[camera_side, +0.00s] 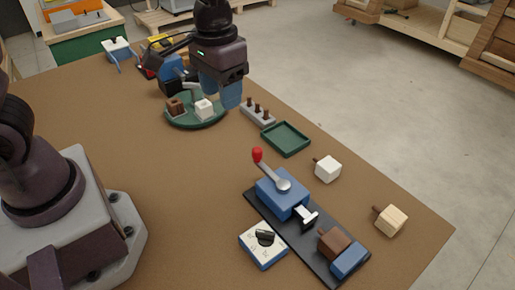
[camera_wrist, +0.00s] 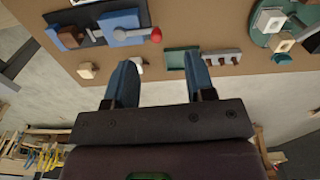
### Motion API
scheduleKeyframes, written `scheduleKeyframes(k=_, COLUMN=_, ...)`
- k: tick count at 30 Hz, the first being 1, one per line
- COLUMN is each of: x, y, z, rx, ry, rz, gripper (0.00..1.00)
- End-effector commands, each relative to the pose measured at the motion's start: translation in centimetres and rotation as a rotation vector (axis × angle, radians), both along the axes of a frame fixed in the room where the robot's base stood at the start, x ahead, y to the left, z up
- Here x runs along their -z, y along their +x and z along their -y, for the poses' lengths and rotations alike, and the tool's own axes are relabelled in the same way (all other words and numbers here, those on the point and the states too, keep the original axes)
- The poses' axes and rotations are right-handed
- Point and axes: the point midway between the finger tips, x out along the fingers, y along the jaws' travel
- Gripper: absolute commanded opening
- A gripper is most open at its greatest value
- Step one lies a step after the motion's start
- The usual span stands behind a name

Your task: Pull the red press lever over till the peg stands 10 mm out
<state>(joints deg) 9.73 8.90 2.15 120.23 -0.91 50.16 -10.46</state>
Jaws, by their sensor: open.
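The blue press (camera_side: 282,193) stands on a black base plate (camera_side: 268,212) at the right front of the table. Its lever's red knob (camera_side: 257,155) points up and to the left in the side view; in the wrist view the knob (camera_wrist: 156,34) lies beyond my fingers. A brown block (camera_side: 333,243) with a dark peg sits at the plate's near end, beside a blue block (camera_side: 350,261). How far the peg stands out is too small to tell. My gripper (camera_side: 222,92) is open and empty, well apart from the lever, its fingers (camera_wrist: 160,60) spread in the wrist view.
A dial box (camera_side: 263,244) stands beside the press. A green tray (camera_side: 285,138), a peg rack (camera_side: 258,112) and a round green plate (camera_side: 180,123) with two blocks lie farther back. A white block (camera_side: 327,170) and a wooden block (camera_side: 390,221) stand near the right edge. The table's left middle is clear.

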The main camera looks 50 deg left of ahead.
Motion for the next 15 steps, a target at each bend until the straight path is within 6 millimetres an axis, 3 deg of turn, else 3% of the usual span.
scheduleKeyframes(k=3, x=3.1, y=2.6, z=1.0, rx=-0.062, ry=0.013, rz=-0.051, gripper=0.50)
scheduleKeyframes(k=6, x=4.6, y=4.5, z=1.5, rx=-0.126, ry=0.019, rz=-0.060, gripper=0.50)
scheduleKeyframes(k=9, x=4.1, y=6.6, z=1.7, rx=-0.213, ry=0.008, rz=-0.014, gripper=0.50)
scheduleKeyframes(k=15, x=5.2, y=6.5, z=1.7, rx=-0.259, ry=0.007, rz=-0.016, gripper=0.50)
